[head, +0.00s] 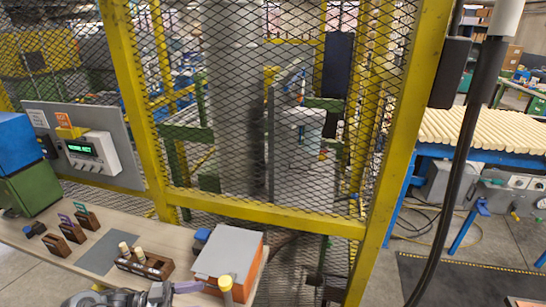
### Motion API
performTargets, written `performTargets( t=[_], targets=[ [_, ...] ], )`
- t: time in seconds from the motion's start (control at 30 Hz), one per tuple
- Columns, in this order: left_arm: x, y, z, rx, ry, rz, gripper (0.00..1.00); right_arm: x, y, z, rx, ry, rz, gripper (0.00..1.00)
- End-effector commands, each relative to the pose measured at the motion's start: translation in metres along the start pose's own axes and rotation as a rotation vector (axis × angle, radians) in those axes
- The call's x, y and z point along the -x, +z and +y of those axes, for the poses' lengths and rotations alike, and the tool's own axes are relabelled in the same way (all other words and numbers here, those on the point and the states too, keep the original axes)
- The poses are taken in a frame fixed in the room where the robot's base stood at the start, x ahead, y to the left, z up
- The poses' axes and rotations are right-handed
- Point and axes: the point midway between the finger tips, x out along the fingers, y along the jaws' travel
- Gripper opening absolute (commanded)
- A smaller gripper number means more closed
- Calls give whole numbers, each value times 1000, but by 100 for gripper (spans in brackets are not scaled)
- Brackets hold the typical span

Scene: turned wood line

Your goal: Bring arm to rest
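My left arm shows at the bottom of the head view, with its grey gripper (178,289) low over the front edge of the bench. Much of it is cut off by the lower frame edge, and its finger opening cannot be made out. A pale post with a yellow top (226,287) stands just right of it; I cannot tell whether they touch. My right gripper is not in view.
The wooden bench (22,228) carries a dark holder with pale turned pieces (145,264), small dark blocks (72,232), a grey mat (107,253) and an orange box with a grey lid (229,253). A yellow-framed mesh fence (270,214) stands behind. A dark cable hangs at right (459,170).

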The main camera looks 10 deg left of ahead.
Motion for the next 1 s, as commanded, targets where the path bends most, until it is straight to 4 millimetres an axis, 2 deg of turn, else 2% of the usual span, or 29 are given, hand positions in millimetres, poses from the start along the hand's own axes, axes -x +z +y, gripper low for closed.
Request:
performTargets(
  t=[0.03,0.07,0.17,0.2,0.3,0.43,0.5,0.57,0.67,0.77,1.0],
  targets=[
    [-4,21,12,42,7,0,63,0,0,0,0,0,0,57],
    [-6,34,19,68,11,3,63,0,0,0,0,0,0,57],
    [-24,76,60,164,41,33,63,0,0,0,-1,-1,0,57],
    [-36,91,83,201,59,59,63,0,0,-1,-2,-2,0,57],
    [-72,115,141,253,66,120,63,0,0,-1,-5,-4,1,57],
    [-117,135,196,248,-45,102,63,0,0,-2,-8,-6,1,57],
    [-134,139,211,229,-160,56,63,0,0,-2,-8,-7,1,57],
    [-140,139,215,216,-267,0,63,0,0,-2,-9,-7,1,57],
    [-134,138,212,211,-450,-112,63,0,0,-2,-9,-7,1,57],
    [-113,135,205,232,-626,-242,63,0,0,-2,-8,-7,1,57],
    [-32,119,200,361,-953,-579,63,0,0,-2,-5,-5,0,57]
  ],
)
